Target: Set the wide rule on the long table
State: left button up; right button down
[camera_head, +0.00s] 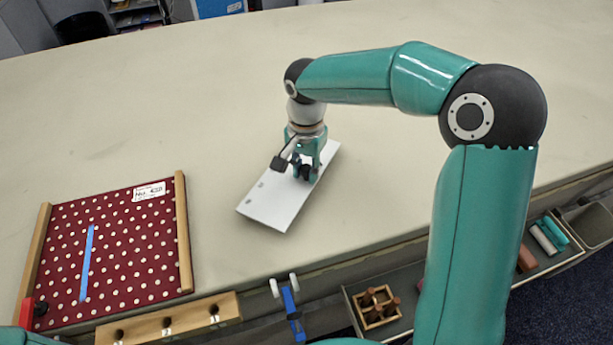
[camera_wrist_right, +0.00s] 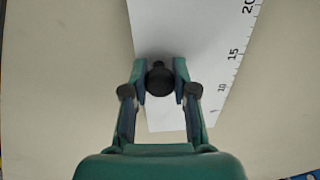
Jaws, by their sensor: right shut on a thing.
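The wide rule (camera_head: 280,205) is a flat white plate lying at a slant over the middle of the long table (camera_head: 230,110). In the right wrist view the rule (camera_wrist_right: 190,40) shows printed numbers and tick marks along its right edge and a dark round knob (camera_wrist_right: 159,80). My right gripper (camera_head: 305,172) is above the rule, its fingers shut on the knob; it also shows in the right wrist view (camera_wrist_right: 160,85). The rule looks level and close to the cloth; I cannot tell whether it touches. My left gripper is not in view.
A dotted red board (camera_head: 130,240) with wooden side rails and a blue strip lies at the left. A wooden block with holes (camera_head: 170,318) and a blue clamp (camera_head: 290,305) are at the front edge. A tray (camera_head: 400,310) holds a small wooden crate. The table's back is clear.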

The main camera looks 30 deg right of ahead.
notch_tip(320, 180, down, 3)
jog(key=shift+r, duration=0.1)
jog(key=c, duration=0.9)
grip_release()
jog(key=shift+r, duration=0.1)
notch_tip(320, 180, up, 12)
jog(key=shift+f, duration=0.1)
